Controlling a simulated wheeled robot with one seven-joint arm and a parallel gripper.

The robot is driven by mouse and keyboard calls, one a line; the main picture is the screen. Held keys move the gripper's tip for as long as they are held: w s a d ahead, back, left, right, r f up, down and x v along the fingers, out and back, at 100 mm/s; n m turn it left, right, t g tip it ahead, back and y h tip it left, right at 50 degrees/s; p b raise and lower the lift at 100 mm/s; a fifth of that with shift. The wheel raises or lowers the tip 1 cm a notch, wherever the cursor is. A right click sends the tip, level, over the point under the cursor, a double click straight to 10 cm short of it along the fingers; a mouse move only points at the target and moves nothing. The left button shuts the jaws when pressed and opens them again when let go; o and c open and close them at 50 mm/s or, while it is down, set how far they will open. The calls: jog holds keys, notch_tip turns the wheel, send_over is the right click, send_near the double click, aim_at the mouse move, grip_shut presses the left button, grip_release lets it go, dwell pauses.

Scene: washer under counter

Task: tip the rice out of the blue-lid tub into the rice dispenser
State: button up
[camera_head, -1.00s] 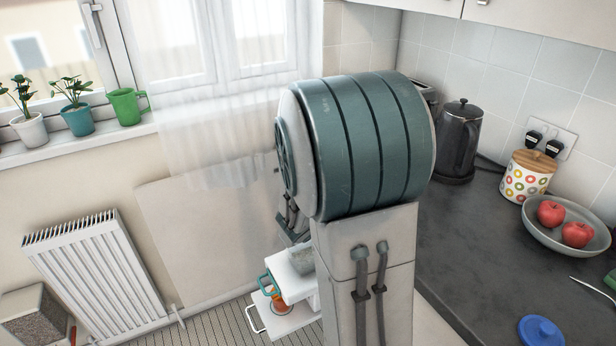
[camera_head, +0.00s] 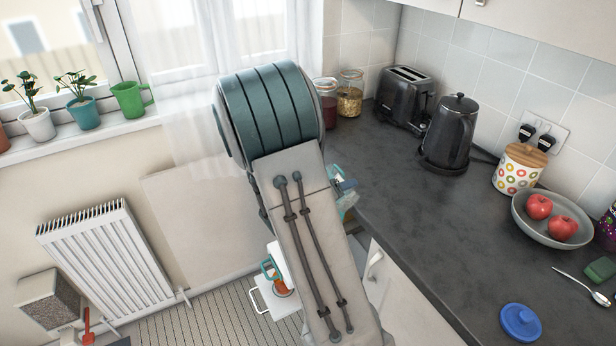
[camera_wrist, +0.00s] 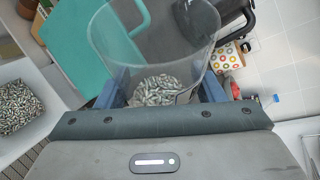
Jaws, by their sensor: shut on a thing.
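The clear tub (camera_wrist: 150,50) fills the middle of the wrist view, lidless, with speckled rice (camera_wrist: 160,90) at its bottom. My gripper (camera_wrist: 160,94) is shut on it, one blue finger on each side. In the head view the tub (camera_head: 347,203) shows partly, right of my arm by the counter's edge; the arm hides the rest. The blue lid (camera_head: 520,322) lies on the counter at the lower right. A pale box with a speckled front (camera_head: 50,300) at the lower left may be the rice dispenser; I cannot be sure.
The dark counter (camera_head: 420,215) bears a toaster (camera_head: 404,95), a kettle (camera_head: 450,135), a bowl of apples (camera_head: 552,228) and a spoon (camera_head: 585,287). A radiator (camera_head: 108,260) stands left. The wrist view shows a pale container of rice (camera_wrist: 15,100) at left and a turquoise panel (camera_wrist: 80,50).

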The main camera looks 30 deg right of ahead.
jog(key=shift+w+r+n+g+h+p, duration=0.1)
jog(key=shift+r+n+g+h+p, duration=0.5)
jog(key=shift+r+n+p, duration=1)
jog(key=shift+w+a+r+n+h+p, duration=0.1)
jog(key=shift+w+a+n+h+p, duration=0.25)
jog(key=shift+w+h+p, duration=0.25)
jog(key=shift+a+r+n+p, duration=0.1)
jog(key=shift+r+n+p, duration=0.4)
jog(key=shift+p, duration=0.6)
jog(key=shift+w+a+r+n+p, duration=0.1)
jog(key=shift+w+r+n+p, duration=0.15)
jog(key=shift+p, duration=0.55)
jog(key=shift+f+h, duration=0.1)
jog(key=shift+h, duration=0.2)
jog(key=shift+w+a+r+n+h+p, duration=0.15)
jog(key=shift+r+n+p, duration=0.2)
jog(key=shift+p, duration=0.35)
jog(key=shift+a+r+n+h+p, duration=0.15)
jog(key=shift+n+p, duration=0.3)
jog(key=shift+p, duration=0.25)
jog(key=shift+w+a+r+n+h, duration=0.2)
jog(key=shift+w+r+n+h, duration=0.2)
jog(key=shift+n, duration=0.45)
jog(key=shift+w+a+r+n+h, duration=0.2)
jog(key=shift+w+r+n+h, duration=0.15)
jog(key=shift+n, duration=0.5)
